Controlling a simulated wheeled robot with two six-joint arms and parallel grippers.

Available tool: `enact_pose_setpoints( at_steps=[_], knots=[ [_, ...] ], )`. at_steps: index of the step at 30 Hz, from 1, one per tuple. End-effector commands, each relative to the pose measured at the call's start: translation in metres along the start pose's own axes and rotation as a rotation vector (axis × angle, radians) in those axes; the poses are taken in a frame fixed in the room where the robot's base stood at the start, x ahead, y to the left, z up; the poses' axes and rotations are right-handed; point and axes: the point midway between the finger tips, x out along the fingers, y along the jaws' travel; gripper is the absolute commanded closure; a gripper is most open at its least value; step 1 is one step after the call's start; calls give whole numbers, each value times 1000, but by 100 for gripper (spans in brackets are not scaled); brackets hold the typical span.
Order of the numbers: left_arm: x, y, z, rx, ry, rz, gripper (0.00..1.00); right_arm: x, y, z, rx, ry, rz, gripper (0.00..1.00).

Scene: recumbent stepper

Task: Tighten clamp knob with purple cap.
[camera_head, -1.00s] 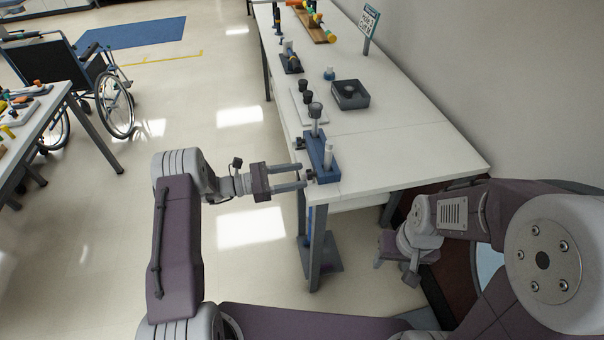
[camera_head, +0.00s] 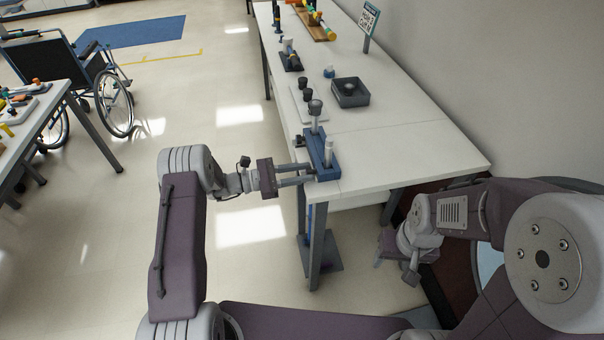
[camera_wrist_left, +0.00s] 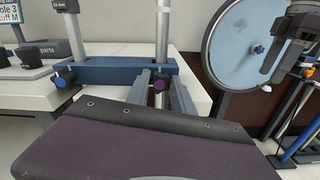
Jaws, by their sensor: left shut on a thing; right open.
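The clamp knob with the purple cap (camera_wrist_left: 159,85) sits on the near side of a blue clamp base (camera_head: 331,172), below the right post in the left wrist view. My left gripper (camera_head: 308,174) comes in from the left with its fingers on either side of this knob, shut on it. The fingers (camera_wrist_left: 163,95) flank the knob in the left wrist view. In the head view the knob is mostly hidden by the fingers. A second knob with a blue cap (camera_wrist_left: 64,76) sits on the same base, to the left. My right gripper (camera_head: 396,266) is open, low beside the table, away from the clamp.
The blue base stands at the left edge of a long white table (camera_head: 410,160) and carries two upright posts. A dark grey bin (camera_head: 350,95) and several dark knobs stand further back. A wheelchair (camera_head: 95,90) is far left.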

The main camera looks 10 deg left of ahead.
Motion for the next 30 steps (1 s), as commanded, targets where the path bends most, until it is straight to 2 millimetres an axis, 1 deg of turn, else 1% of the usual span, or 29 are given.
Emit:
enact_pose_setpoints(
  at_steps=[4, 5, 6, 7, 15, 17, 20, 24, 27, 30],
  knots=[
    [0, 0, 0, -2, 0, -1, 100, -1, 0, 0, 0, 0, 0, 46],
    [0, 0, 0, -2, 0, -1, 66, -1, 0, 0, 0, 0, 0, 46],
    [0, 0, 0, -2, 0, -1, 55, -1, 0, 0, 0, 0, 0, 46],
    [0, 0, 0, -2, 0, -1, 50, -1, 0, 0, 0, 0, 0, 46],
    [0, 0, 0, -3, 0, 0, 50, -1, 0, 0, 0, 0, 0, 46],
    [-3, 0, 0, -3, 0, 1, 50, 0, 0, 0, 0, 0, 0, 46],
    [-19, 1, -1, -2, 1, 4, 50, 2, 0, 0, 0, 0, 0, 46],
    [-52, 1, -1, -2, 1, 4, 50, 5, 0, 0, 0, 0, 0, 46],
    [-72, 0, -1, -3, 1, 3, 50, 6, 0, 1, 0, 0, 0, 46],
    [-85, 0, -1, -2, 1, 1, 50, 7, 0, 1, 0, 0, 0, 46]
  ],
)
